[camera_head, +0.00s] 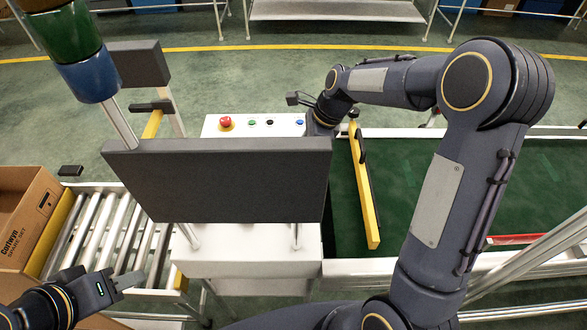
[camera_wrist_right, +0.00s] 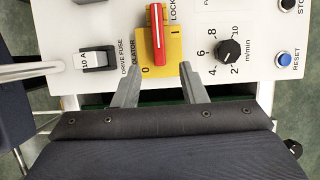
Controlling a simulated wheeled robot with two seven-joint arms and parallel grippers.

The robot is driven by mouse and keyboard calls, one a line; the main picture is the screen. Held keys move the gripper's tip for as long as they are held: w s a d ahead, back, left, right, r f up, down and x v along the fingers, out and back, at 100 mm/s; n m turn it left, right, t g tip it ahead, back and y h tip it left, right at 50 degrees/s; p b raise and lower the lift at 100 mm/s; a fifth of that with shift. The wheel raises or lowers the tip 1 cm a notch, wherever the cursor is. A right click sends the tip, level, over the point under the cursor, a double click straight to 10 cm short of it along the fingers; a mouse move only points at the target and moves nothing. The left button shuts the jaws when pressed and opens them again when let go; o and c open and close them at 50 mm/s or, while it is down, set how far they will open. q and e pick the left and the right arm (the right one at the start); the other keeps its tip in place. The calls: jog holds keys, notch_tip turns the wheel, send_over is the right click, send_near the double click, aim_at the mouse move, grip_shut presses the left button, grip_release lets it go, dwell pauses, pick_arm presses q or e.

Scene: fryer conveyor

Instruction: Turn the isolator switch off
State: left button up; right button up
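The isolator switch (camera_wrist_right: 158,35) shows in the right wrist view as a red upright handle on a yellow plate. A 0 mark is left of its lower end, and an I mark is to its right. My right gripper (camera_wrist_right: 158,88) is open, its two fingers apart just below the handle, with nothing between the tips. In the head view the right gripper and the switch are hidden behind a dark panel and my arm. My left gripper (camera_head: 128,281) is at the lower left, away from the switch; its finger gap cannot be made out.
A speed knob (camera_wrist_right: 230,51) and blue reset button (camera_wrist_right: 284,59) sit right of the switch, a black fuse holder (camera_wrist_right: 95,59) left. In the head view the dark panel (camera_head: 220,182) stands before the white console (camera_head: 212,128). A roller conveyor (camera_head: 100,232) and cardboard box (camera_head: 22,222) are left.

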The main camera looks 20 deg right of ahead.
jog(key=x, duration=0.7)
jog(key=shift+f+p, duration=0.15)
jog(key=shift+p, duration=0.15)
grip_shut()
